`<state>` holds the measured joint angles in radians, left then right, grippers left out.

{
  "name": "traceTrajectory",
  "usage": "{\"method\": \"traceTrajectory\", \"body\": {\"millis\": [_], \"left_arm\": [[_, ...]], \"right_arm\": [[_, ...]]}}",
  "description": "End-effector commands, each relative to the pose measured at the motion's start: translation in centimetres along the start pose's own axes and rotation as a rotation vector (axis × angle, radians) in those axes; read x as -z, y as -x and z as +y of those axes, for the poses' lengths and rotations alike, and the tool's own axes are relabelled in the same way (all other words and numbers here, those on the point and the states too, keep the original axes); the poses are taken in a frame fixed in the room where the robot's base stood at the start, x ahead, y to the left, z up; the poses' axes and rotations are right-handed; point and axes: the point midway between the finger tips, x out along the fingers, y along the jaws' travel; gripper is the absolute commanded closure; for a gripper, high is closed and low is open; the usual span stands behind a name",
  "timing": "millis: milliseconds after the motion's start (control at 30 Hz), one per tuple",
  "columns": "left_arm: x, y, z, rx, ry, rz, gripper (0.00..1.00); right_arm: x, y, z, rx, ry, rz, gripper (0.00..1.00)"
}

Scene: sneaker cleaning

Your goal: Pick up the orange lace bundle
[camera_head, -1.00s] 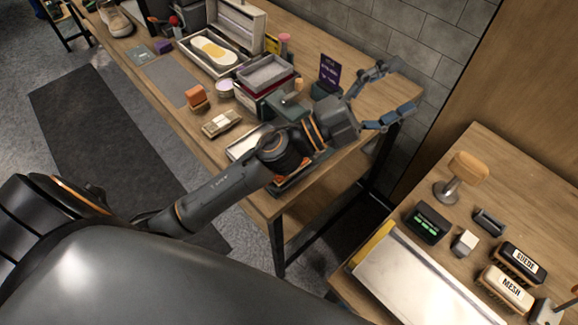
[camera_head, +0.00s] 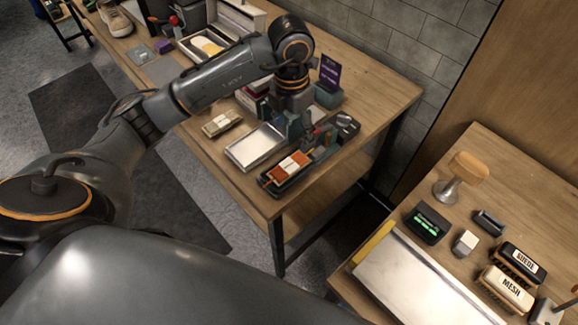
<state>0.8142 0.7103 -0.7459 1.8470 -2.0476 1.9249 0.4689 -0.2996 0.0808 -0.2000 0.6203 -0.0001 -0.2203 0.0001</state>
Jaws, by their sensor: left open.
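The orange lace bundle (camera_head: 276,173), with a pale band around its middle, lies in a dark tray (camera_head: 272,190) near the table's front right corner. My left gripper (camera_head: 308,143) points down just behind the bundle, over the tray's far side. It is open, and the bundle lies apart from its fingers, as far as I can see. The arm and gripper hide some of what lies behind them. My right gripper is not in view.
A cream lace bundle (camera_head: 221,123) and a shallow silver-white tray (camera_head: 256,147) lie left of the dark tray. A small dark object (camera_head: 346,125) and a purple sign (camera_head: 330,72) stand to the right and behind.

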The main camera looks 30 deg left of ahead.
Motion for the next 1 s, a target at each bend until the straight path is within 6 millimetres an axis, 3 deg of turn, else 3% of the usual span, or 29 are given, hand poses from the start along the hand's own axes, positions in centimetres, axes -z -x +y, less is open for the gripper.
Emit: {"method": "traceTrajectory", "body": {"millis": [167, 400, 733, 1000], "left_arm": [[0.3, -1.7, 0.6, -0.021, 0.011, 0.018, 0.25], [0.4, -6.4, 0.7, -0.019, 0.009, 0.016, 0.25], [0.4, -9.2, 0.8, -0.018, 0.01, 0.016, 0.25], [0.3, -13.0, 1.1, -0.017, 0.009, 0.013, 0.25]], "right_arm": [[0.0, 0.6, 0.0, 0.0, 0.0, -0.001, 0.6], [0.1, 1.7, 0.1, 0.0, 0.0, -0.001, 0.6], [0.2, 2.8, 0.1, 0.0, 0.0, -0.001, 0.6], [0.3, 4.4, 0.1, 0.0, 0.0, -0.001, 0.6]]}}
